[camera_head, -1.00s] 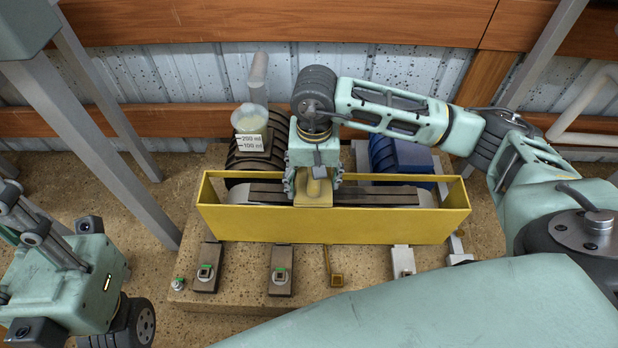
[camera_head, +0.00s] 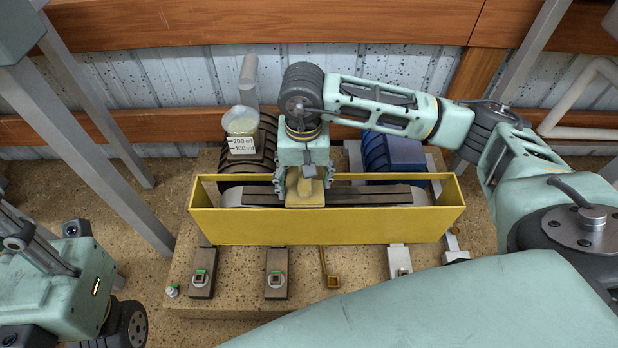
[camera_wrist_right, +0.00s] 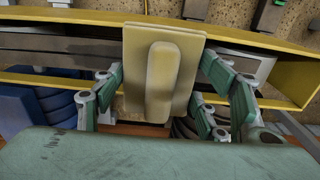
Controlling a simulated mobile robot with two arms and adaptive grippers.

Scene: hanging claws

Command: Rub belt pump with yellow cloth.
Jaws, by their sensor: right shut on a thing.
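The belt pump stands in the middle of the head view, with a yellow open-topped guard (camera_head: 325,227) around a dark flat belt (camera_head: 372,195). The yellow cloth (camera_head: 304,202) looks like a flat pad with a rounded raised grip. My right gripper (camera_head: 304,185) points down over the pump, left of its middle, shut on the cloth. The cloth lies at the belt's near side; whether it presses on the belt is hard to tell. In the right wrist view the cloth (camera_wrist_right: 160,72) sits between the fingers, overlapping the belt and guard edge. My left gripper's fingers cannot be made out.
A measuring beaker (camera_head: 241,128) of pale liquid stands behind the pump at left, above a dark ribbed part. A blue motor (camera_head: 395,157) is behind at right. Small brackets (camera_head: 279,272) line the base's front. Grey slanted posts (camera_head: 85,150) stand at left.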

